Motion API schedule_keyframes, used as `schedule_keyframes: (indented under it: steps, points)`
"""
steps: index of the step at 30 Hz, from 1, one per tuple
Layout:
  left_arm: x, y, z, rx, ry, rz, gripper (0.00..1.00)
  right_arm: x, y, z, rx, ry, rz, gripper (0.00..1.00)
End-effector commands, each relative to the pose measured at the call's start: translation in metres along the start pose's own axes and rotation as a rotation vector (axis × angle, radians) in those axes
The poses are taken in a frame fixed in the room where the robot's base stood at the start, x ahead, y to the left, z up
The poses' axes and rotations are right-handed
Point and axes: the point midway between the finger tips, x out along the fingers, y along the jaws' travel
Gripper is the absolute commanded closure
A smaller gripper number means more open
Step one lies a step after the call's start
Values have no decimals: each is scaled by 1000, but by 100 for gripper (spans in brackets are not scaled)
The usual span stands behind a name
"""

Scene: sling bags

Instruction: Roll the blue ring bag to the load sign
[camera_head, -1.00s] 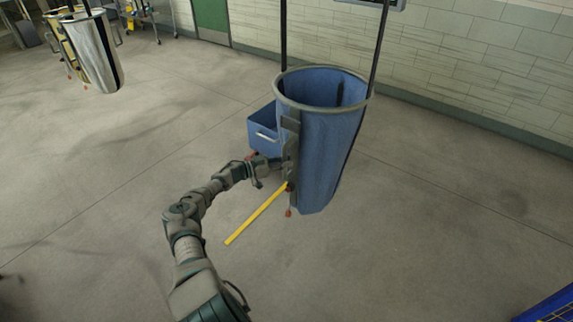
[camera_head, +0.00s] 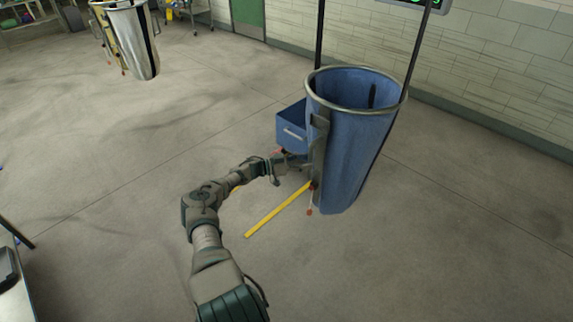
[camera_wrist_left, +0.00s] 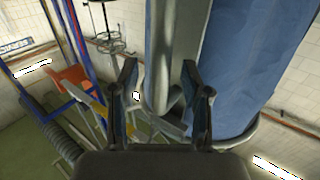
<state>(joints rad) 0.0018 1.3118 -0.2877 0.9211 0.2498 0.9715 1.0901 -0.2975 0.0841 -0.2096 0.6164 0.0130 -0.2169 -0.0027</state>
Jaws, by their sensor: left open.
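The blue ring bag (camera_head: 352,150) hangs upright, tapered, from a grey metal ring between dark straps. A grey upright bar (camera_head: 318,148) runs down its left side. My left gripper (camera_head: 292,168) is by the lower left side of the bag, close to that bar. In the left wrist view the two fingers (camera_wrist_left: 160,82) stand apart, with grey metal parts just beyond them and the blue bag (camera_wrist_left: 260,65) on the right. I cannot tell whether they touch. A dark sign with green lit marks (camera_head: 425,3) is cut off at the top; its words are unreadable. My right gripper is not in view.
A blue box (camera_head: 292,132) sits behind the bag's left side. A yellow bar (camera_head: 275,212) sticks out low in front. A silver bag (camera_head: 135,42) hangs at the back left. A table edge (camera_head: 15,285) is at the lower left. Open floor lies left and right.

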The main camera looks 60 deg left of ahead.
Motion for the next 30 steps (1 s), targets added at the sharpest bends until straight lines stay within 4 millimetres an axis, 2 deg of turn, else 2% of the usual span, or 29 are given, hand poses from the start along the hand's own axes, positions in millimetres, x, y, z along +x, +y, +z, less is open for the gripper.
schedule_keyframes:
  steps: [3, 15, 21, 30]
  points:
    - [-21, -1, 4, -2, -8, 0, 52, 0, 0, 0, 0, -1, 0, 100]
    - [-73, -3, 5, -3, -6, 0, 52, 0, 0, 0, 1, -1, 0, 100]
    - [-86, -3, 4, -3, -4, 0, 52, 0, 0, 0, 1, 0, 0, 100]
    - [-90, -4, 3, -2, 0, 1, 52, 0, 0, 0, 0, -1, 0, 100]
